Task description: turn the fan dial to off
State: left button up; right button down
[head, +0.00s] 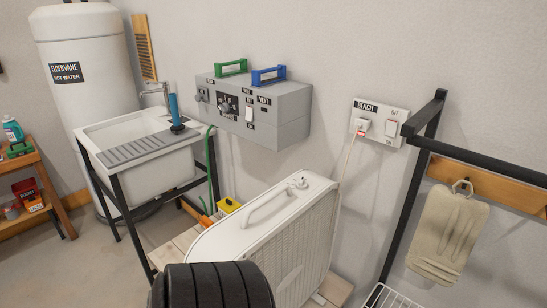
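A white box fan (262,245) stands below the wall, with a carry handle on its top and a grille facing right. Its small dial (299,183) is on the top edge at the far end; the setting it points to is too small to read. A white cord (347,157) runs from a plug in the wall outlet down behind the fan. A black ribbed shape at the bottom edge hides the fan's near lower part. Neither of my grippers is in view.
The outlet plate (380,122) has a switch marked ON and OFF. A grey control box (285,118) with knobs and a switch is on the wall. A sink (160,178) stands left. A black metal frame (410,200) and a hanging beige glove-like item (447,232) are at right.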

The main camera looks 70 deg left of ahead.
aim_at(301, 183)
jog(key=u, duration=2.2)
